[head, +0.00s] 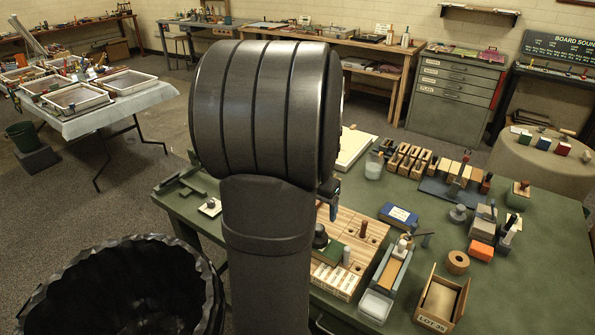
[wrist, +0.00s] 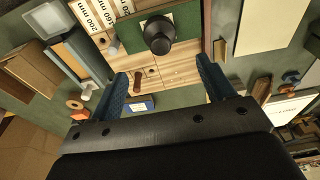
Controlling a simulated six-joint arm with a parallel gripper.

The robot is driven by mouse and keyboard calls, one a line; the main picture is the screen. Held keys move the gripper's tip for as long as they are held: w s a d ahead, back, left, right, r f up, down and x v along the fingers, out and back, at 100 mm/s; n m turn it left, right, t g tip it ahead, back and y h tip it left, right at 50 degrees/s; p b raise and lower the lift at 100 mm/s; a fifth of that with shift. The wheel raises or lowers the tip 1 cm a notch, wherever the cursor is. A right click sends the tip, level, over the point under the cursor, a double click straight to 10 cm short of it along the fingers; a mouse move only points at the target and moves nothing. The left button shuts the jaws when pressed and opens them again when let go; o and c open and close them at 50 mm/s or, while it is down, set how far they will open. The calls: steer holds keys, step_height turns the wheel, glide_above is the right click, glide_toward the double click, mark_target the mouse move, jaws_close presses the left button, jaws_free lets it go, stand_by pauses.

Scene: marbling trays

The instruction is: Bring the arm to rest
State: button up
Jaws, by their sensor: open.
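My gripper (wrist: 162,70) is open in the wrist view, its two blue fingers wide apart with nothing held between them. Below it is a light wooden board with holes (wrist: 178,72), and a black knob (wrist: 159,36) on a green plate shows beyond the fingertips. The gap between the fingers and the board cannot be judged exactly. In the head view my own arm stands upright in the middle and hides part of the table; the gripper is mostly hidden behind it. The wooden board (head: 375,229) shows right of the arm.
The green table (head: 530,265) holds a blue box (head: 398,215), an orange block (head: 481,250), a tape roll (head: 457,262) and an open cardboard box (head: 441,301). A black bin (head: 120,285) stands at lower left. The table's right front is clear.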

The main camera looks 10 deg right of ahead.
steer(key=f, duration=0.4)
steer(key=d+f, duration=0.1)
steer(key=f, duration=0.3)
steer(key=w+f, duration=0.1)
steer(key=f, duration=0.3)
steer(key=shift+w+d, duration=0.1)
steer(key=shift+d, duration=0.05)
steer(key=shift+r, duration=1.5)
